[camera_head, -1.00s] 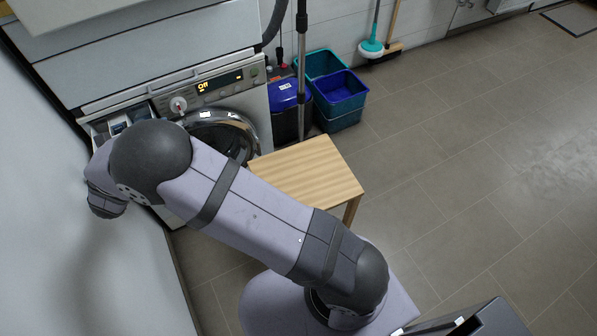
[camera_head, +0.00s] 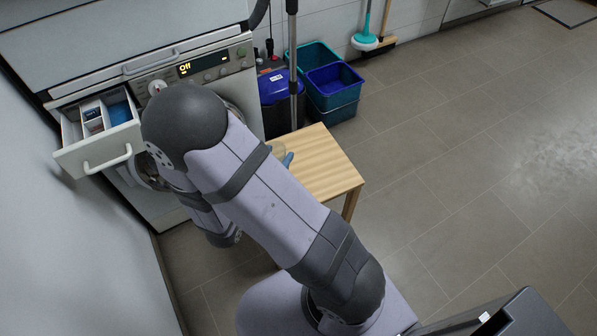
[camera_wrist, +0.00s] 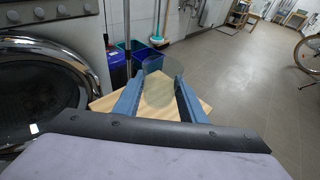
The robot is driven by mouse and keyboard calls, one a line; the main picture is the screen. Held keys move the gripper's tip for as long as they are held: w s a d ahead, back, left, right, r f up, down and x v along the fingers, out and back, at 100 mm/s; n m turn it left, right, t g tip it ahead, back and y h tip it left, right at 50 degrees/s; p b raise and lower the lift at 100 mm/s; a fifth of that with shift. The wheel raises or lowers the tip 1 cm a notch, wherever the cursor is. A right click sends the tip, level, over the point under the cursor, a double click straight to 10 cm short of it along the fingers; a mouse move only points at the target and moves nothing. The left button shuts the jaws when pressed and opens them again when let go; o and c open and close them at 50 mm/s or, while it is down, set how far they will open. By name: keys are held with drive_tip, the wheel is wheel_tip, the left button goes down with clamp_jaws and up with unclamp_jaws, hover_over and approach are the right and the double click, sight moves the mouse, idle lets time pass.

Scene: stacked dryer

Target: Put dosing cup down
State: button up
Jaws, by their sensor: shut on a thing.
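The dosing cup (camera_wrist: 158,94) is a clear, see-through cup in the middle of the wrist view. My gripper (camera_wrist: 159,82) has two blue fingers, one on each side of the cup, and is shut on it. Behind and below the cup is a small wooden table (camera_wrist: 192,98), which also shows in the head view (camera_head: 322,165). In the head view my arm hides most of the gripper; only a blue fingertip and a pale bit of the cup (camera_head: 278,149) show over the table's left part. I cannot tell the gap between cup and tabletop.
The washing machine (camera_head: 215,62) stands left of the table, with its detergent drawer (camera_head: 95,155) pulled open. A blue-lidded bin (camera_head: 272,88) and stacked teal and blue buckets (camera_head: 333,88) stand behind the table. The tabletop's right part and the floor to the right are clear.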

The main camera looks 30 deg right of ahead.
drive_tip(key=w+d+f+m+g+b, duration=0.1)
drive_tip(key=d+f+b, duration=0.1)
drive_tip(key=f+b, duration=0.2)
drive_tip(key=w+d+f+m+g+h+b, duration=0.1)
drive_tip(key=f+b, duration=0.3)
drive_tip(key=b, duration=0.4)
drive_tip(key=w+d+f+m+g+h+b, duration=0.1)
drive_tip(key=d+f+m+g+b, duration=0.1)
drive_tip(key=d+f+b, duration=0.2)
drive_tip(key=shift+w+f+b, duration=0.1)
drive_tip(key=shift+f+b, duration=0.5)
drive_tip(key=shift+b, duration=0.45)
drive_tip(key=r, duration=0.1)
drive_tip(key=w+r+g, duration=0.1)
drive_tip(key=r+m, duration=0.1)
drive_tip(key=shift+w+g+h, duration=0.3)
drive_tip(key=shift+h, duration=0.1)
drive_tip(key=b, duration=0.3)
hover_over(292, 170)
drive_tip(key=s+a, duration=0.2)
drive_tip(key=s, duration=0.2)
drive_tip(key=shift+w+d+f, duration=0.1)
drive_tip(key=shift+w+f, duration=0.05)
drive_tip(key=shift+f, duration=3)
drive_tip(key=shift+f, duration=0.1)
